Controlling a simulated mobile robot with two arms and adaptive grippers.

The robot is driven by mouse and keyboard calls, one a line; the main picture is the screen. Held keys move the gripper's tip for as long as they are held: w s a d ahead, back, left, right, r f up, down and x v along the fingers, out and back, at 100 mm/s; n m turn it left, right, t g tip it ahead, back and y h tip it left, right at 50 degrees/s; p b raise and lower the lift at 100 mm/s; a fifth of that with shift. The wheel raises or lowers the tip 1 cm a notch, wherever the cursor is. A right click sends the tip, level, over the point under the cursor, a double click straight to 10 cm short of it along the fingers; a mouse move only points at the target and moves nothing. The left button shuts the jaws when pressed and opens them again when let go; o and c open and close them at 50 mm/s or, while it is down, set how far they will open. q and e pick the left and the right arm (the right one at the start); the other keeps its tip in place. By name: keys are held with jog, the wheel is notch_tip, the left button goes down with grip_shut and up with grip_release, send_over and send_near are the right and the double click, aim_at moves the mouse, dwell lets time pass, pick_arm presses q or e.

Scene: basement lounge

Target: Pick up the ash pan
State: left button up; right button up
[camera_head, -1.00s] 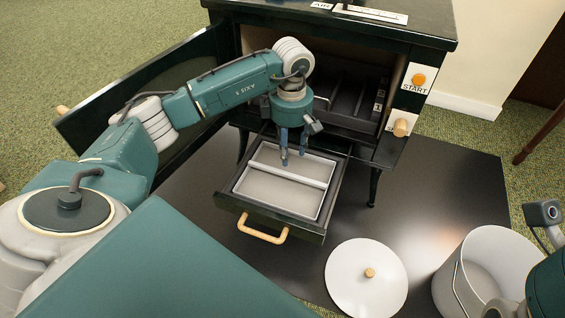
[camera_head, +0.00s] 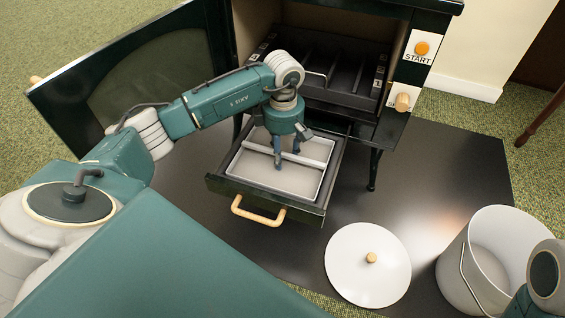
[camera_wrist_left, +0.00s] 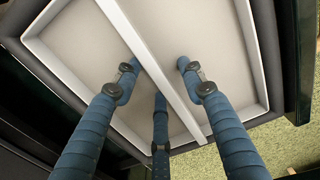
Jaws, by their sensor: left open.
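The ash pan (camera_head: 251,168) is a shallow pale grey tray with a raised rim and a bar (camera_head: 315,161) across its middle. It sits inside the pulled-out dark drawer (camera_head: 262,196) under the stove. My left gripper (camera_head: 287,160) points down over the pan, its blue fingers open around the bar. In the left wrist view the pan (camera_wrist_left: 215,35) fills much of the picture, and my left gripper (camera_wrist_left: 158,76) has fingers on both sides of the bar. Whether the fingers touch it I cannot tell. My right gripper is out of view.
The black stove (camera_head: 350,130) stands behind, its door (camera_head: 130,85) swung open to the left. A white lid (camera_head: 350,275) and a white bucket (camera_head: 500,250) stand at front right. The dark floor mat (camera_head: 440,170) right of the drawer is clear.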

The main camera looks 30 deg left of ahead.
pick_arm(q)
grip_shut()
jog(key=shift+r, duration=0.1)
